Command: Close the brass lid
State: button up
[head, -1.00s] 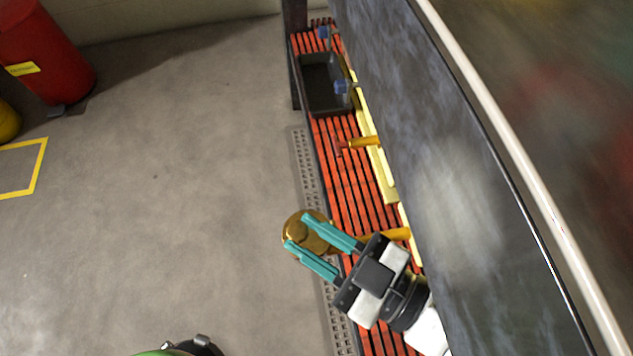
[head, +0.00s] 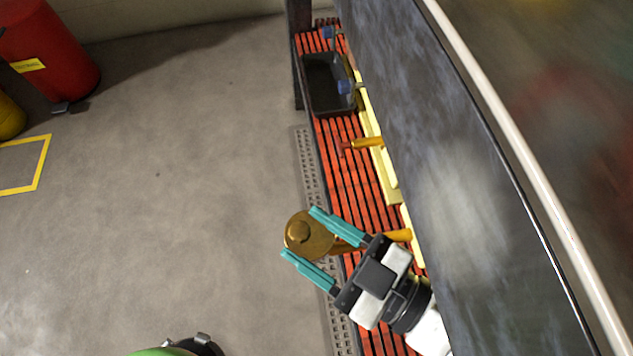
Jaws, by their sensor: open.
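The brass lid (head: 307,233) is a round disc with a raised knob in the middle, at the lower centre of the head view, beside the red slatted bench. My gripper (head: 301,232) has two teal fingers spread wide, one on the upper right side of the lid and one on its lower left. The fingers are open and seem to overlap the lid's rim in the picture; I cannot tell whether they touch it. What lies under the lid is hidden.
The red slatted bench (head: 350,190) runs beside a large dark panel (head: 430,130). A black bin (head: 325,85) and orange-yellow handles (head: 367,142) are on the bench side. Open grey floor lies left, with a red drum (head: 45,50) far left.

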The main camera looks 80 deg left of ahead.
jog(key=p+v, duration=0.2)
jog(key=v, duration=0.5)
jog(key=shift+w+d, duration=0.15)
jog(key=shift+d, duration=0.05)
dwell(0.5)
